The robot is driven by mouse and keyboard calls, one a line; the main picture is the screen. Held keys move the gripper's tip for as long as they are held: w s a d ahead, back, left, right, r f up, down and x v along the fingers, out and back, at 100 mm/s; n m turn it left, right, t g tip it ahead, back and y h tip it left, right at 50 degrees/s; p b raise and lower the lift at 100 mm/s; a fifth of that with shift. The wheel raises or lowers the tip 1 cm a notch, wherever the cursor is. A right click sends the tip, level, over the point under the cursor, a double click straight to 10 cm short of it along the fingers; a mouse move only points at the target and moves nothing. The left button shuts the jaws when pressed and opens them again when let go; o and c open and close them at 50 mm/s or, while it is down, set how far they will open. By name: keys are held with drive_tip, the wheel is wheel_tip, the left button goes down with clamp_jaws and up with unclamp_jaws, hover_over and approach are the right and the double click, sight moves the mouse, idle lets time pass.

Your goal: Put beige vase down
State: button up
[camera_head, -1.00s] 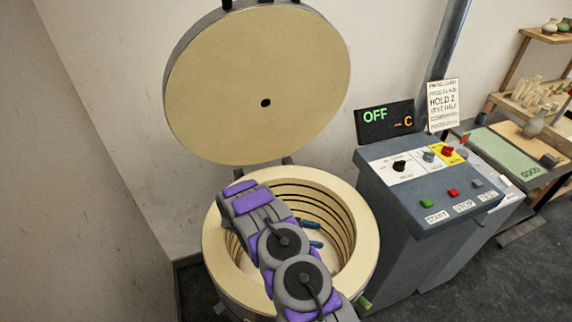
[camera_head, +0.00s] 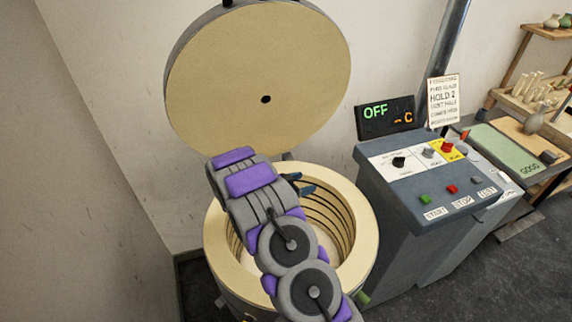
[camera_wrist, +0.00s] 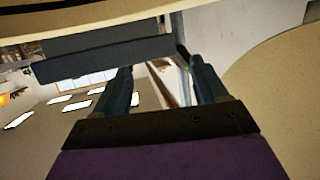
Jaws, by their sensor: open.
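My gripper (camera_head: 298,184) is open, with its blue fingers above the back part of the round kiln's opening. The wrist view shows the two fingers (camera_wrist: 162,85) apart with nothing between them. The kiln (camera_head: 367,232) has a thick cream rim and dark grooves inside its wall. My arm crosses the left and front of the opening and hides much of the inside. I cannot make out a beige vase in the kiln. A greyish-beige vase (camera_head: 534,122) stands on the bench at the far right; I cannot tell whether it is the task's vase.
The round kiln lid (camera_head: 265,70) stands raised behind the opening. A grey control cabinet (camera_head: 420,185) with coloured buttons is close on the right, and its display (camera_head: 386,117) reads OFF. A green GOOD mat (camera_head: 510,152) and a wooden shelf (camera_head: 525,45) are farther right.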

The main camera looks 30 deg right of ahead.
drive_tip(key=w+a+r+n+t, duration=0.2)
drive_tip(key=w+r+n+t, duration=0.1)
drive_tip(key=w+r+t, duration=0.1)
drive_tip(key=shift+w+a+r+n+t+y, duration=0.3)
drive_tip(key=shift+w+a+r+y, duration=0.1)
drive_tip(key=shift+w+r, duration=0.55)
drive_tip(key=shift+w+f, duration=0.1)
